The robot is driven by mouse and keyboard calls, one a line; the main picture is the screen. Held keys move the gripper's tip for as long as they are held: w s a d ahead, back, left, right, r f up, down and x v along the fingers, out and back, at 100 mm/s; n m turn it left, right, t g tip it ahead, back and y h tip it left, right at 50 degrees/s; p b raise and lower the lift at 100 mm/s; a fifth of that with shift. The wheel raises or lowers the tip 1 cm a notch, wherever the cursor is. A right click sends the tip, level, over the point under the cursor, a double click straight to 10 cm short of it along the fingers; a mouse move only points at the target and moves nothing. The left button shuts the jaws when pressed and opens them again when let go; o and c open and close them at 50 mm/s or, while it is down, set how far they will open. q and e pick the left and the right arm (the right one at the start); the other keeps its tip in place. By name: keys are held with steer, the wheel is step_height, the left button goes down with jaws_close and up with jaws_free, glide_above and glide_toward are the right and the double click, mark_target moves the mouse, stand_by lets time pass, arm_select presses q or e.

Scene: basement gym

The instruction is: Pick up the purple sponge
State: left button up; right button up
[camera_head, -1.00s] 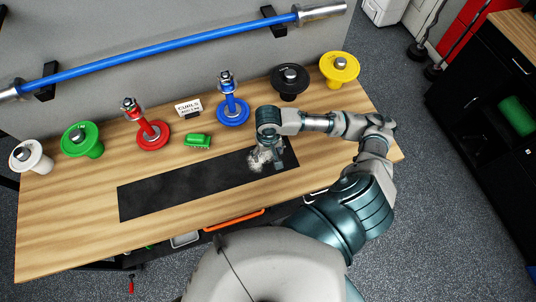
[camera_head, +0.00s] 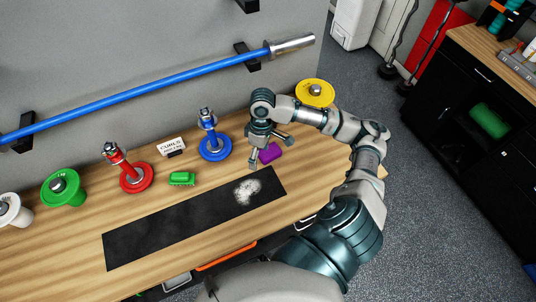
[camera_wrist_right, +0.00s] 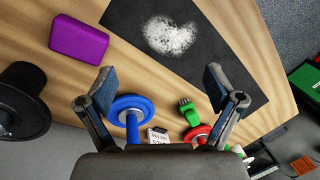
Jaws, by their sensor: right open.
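The purple sponge (camera_head: 270,153) lies on the wooden bench behind the right end of the black mat. In the right wrist view the sponge (camera_wrist_right: 78,39) is a purple block at the upper left, outside the jaws and beyond the left finger. My right gripper (camera_head: 268,151) is above the bench beside the sponge, with its fingers spread. In the right wrist view the gripper (camera_wrist_right: 163,85) is open and empty, with bench and a blue weight stand seen between its fingers. My left gripper is not in view.
A black mat (camera_head: 140,235) with a white powder patch (camera_head: 247,190) lies in front. A yellow plate (camera_head: 315,93) is behind. A black plate (camera_wrist_right: 22,103) is near the sponge.

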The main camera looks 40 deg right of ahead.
steer(key=w+d+n+t+y, duration=0.2)
steer(key=w+d+n, duration=0.3)
steer(key=d+n, duration=0.6)
steer(key=p, duration=0.2)
glide_toward(263, 154)
steer(key=shift+y, duration=0.3)
steer(key=x, duration=0.5)
steer(key=shift+w+a+f, duration=0.1)
steer(key=shift+a+f, duration=0.05)
steer(key=shift+f, duration=0.25)
steer(key=shift+d+p+x, duration=0.1)
steer(key=shift+p+x, duration=0.2)
steer(key=shift+x, duration=1.05)
steer(key=shift+d+p+x, duration=0.15)
steer(key=shift+p+x, duration=0.1)
steer(key=shift+x, duration=1.1)
steer(key=c, duration=1.1)
